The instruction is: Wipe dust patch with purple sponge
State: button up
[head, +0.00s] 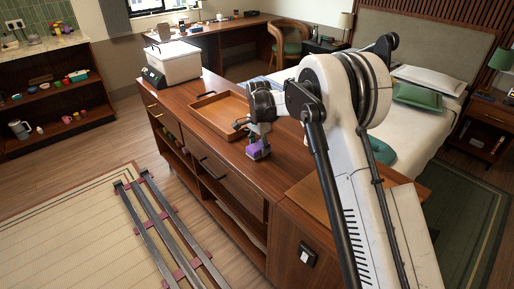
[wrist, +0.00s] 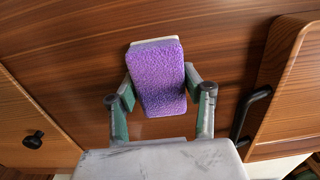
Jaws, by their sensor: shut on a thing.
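The purple sponge (wrist: 158,78) is held between the two fingers of my gripper (wrist: 159,82) in the wrist view, with a pale layer showing along its far edge. In the head view, my gripper (head: 257,130) points down at the wooden counter, and the sponge (head: 257,151) is at its tip, low at the counter's front part. I cannot tell whether the sponge touches the surface. I cannot make out a dust patch in either view; the arm and sponge hide part of the counter (head: 222,137).
A wooden tray (head: 216,117) with dark handles lies just left of my gripper in the head view; it shows at the right in the wrist view (wrist: 288,85). A white box-like appliance (head: 172,64) stands at the counter's far left end. A bed (head: 412,128) is behind.

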aim_at(257, 145)
notch_tip(257, 145, up, 3)
jog(key=shift+w+a+f+p, duration=0.1)
jog(key=shift+a+p, duration=0.05)
jog(key=shift+p, duration=0.15)
jog(key=shift+r+p, duration=0.85)
jog(key=shift+r, duration=1.8)
